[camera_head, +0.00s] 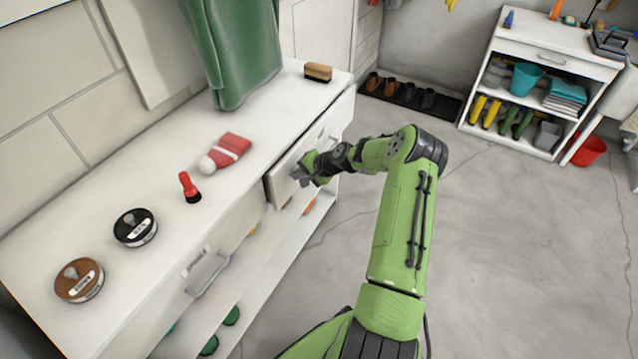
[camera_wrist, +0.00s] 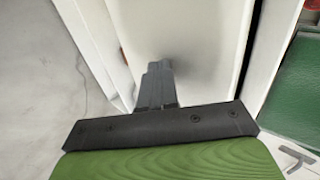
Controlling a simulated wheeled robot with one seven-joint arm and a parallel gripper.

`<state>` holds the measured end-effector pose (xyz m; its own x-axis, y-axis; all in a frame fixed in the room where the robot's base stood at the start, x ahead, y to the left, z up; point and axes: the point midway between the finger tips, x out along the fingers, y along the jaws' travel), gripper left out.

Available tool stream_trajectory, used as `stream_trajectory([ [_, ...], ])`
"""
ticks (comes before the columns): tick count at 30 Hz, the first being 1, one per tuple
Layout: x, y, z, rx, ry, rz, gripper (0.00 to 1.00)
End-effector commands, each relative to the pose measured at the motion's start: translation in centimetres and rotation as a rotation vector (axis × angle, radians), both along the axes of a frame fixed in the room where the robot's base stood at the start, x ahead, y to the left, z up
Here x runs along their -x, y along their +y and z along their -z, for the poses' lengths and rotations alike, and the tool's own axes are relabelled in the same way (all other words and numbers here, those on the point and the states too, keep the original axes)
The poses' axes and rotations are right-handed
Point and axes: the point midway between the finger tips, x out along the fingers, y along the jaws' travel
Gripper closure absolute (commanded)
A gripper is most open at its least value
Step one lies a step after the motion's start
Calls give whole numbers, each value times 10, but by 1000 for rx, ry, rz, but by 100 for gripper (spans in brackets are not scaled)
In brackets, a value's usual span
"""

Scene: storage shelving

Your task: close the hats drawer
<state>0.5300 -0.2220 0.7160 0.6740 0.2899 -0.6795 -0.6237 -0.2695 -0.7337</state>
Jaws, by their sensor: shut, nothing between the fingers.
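A long white cabinet runs along the left in the head view. One of its drawers (camera_head: 284,184) stands out a little from the cabinet face, partly open; I can read no label saying it is the hats drawer. My gripper (camera_head: 300,177) is shut and empty at this drawer's front, and my arm hides part of that front. In the wrist view my shut fingers (camera_wrist: 156,82) point at a white panel (camera_wrist: 190,45), close to or touching it; I cannot tell which. A nearer drawer with a metal handle (camera_head: 207,272) looks flush with the cabinet.
On the cabinet top (camera_head: 150,185) are a red-and-white knitted item (camera_head: 226,153), a red-handled item (camera_head: 189,187), two round tins (camera_head: 135,228) and a brush (camera_head: 318,71). A green garment (camera_head: 235,50) hangs above. The floor (camera_head: 510,240) to the right is clear.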

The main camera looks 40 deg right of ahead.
Motion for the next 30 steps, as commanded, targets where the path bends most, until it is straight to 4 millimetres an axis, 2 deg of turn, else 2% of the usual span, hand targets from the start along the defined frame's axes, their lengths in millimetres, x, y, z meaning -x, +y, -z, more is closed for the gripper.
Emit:
stream_trajectory([
  [3, -17, 8, 1, 0, 0, -1, 100],
  [10, -33, 14, 1, -1, 0, -1, 100],
  [30, -37, 16, -2, 0, -8, -3, 100],
])
